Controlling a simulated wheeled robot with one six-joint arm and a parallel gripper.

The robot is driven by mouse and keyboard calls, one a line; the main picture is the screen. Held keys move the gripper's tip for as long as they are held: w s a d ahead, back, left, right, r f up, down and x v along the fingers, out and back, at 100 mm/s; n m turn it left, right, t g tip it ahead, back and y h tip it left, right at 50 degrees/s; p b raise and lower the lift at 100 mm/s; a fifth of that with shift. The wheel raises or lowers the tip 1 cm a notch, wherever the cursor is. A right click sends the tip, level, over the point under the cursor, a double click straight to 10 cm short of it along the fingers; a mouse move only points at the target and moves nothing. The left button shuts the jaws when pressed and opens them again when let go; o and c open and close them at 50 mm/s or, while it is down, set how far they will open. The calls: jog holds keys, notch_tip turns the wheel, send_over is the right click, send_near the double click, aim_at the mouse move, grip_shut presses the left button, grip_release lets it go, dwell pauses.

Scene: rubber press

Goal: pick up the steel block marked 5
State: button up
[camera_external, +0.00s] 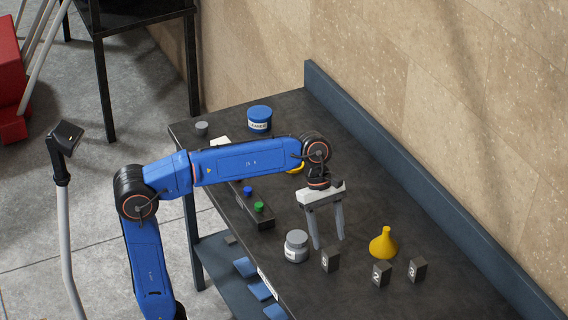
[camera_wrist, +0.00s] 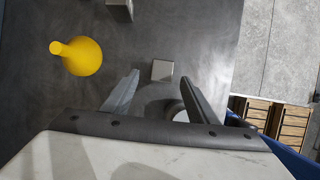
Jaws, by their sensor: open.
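Small dark steel blocks stand at the right of the workbench in the external view. The nearest to my gripper is a block (camera_external: 331,259) whose numeral is too small to read surely; it may be the 5. The others are block 2 (camera_external: 382,274) and block 3 (camera_external: 417,270). My gripper (camera_external: 329,243) is open and empty, pointing down just behind that nearest block. In the wrist view a grey block (camera_wrist: 162,70) shows by the open fingertips (camera_wrist: 159,77), its number not visible. Another block (camera_wrist: 121,9) shows at the top edge.
A grey lidded jar (camera_external: 296,246) stands just left of the nearest block. A yellow funnel (camera_external: 383,243) stands to the right, also in the wrist view (camera_wrist: 82,56). A blue-lidded tub (camera_external: 259,119) and a dark holder with coloured buttons (camera_external: 256,212) are farther left.

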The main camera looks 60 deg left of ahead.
aim_at(329, 248)
jog(key=shift+x, duration=3.9)
jog(key=shift+s+a, duration=0.15)
grip_shut()
